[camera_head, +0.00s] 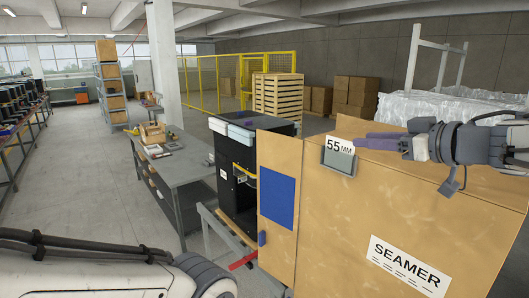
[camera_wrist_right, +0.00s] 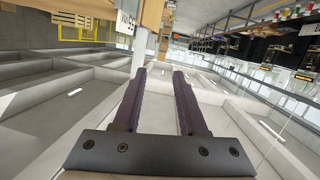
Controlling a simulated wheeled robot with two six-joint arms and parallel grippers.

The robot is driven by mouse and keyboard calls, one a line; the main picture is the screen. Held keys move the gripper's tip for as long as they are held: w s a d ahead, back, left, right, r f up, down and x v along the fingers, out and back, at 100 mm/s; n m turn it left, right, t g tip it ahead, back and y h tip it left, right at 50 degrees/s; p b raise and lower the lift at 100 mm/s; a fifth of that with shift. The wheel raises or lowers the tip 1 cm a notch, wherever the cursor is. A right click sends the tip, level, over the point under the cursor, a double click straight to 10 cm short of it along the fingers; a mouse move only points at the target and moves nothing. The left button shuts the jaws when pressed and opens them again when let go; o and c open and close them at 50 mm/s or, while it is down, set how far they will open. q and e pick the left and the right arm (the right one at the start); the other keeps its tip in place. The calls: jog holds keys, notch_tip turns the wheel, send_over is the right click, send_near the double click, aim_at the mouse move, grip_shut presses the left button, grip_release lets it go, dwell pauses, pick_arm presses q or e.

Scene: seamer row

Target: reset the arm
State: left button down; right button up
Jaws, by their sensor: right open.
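My right arm comes in from the right edge of the head view. My right gripper (camera_head: 362,140) points left in front of the top of the tan seamer cabinet (camera_head: 340,222), near its "55 MM" sign (camera_head: 340,145). Its dark purple fingers stand apart and empty in the right wrist view (camera_wrist_right: 161,74). My left arm shows only as a white link at the lower left of the head view; its gripper is out of the picture.
A black machine (camera_head: 236,170) stands left of the cabinet. A grey workbench (camera_head: 180,165) with a wooden box (camera_head: 152,132) is further left. Open grey floor (camera_head: 80,190) lies between it and the left-hand bench. Yellow fencing (camera_head: 208,80) and stacked pallets (camera_head: 278,95) are behind.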

jog(key=w+a+f+m+t+h+b, duration=0.1)
jog(key=w+a+f+m+h+b, duration=0.2)
jog(key=f, duration=0.4)
jog(key=a+f+m+h+b, duration=0.1)
jog(key=a+f+h+b, duration=0.1)
jog(key=a+f, duration=0.4)
jog(key=s+a+f+g+h+b, duration=0.25)
jog(key=s+f, duration=0.25)
jog(key=f, duration=0.6)
jog(key=s+a+f+n+g+b, duration=0.1)
jog(key=s+f+g, duration=0.4)
jog(key=s, duration=0.8)
jog(key=s+a+f+n+g+b, duration=0.2)
jog(key=s+a+f+g, duration=0.2)
jog(key=s+f, duration=0.7)
jog(key=shift+s+a+f+n+g, duration=0.2)
jog(key=shift+s+n+g, duration=0.2)
jog(key=shift+s+g, duration=0.7)
jog(key=shift+w, duration=0.2)
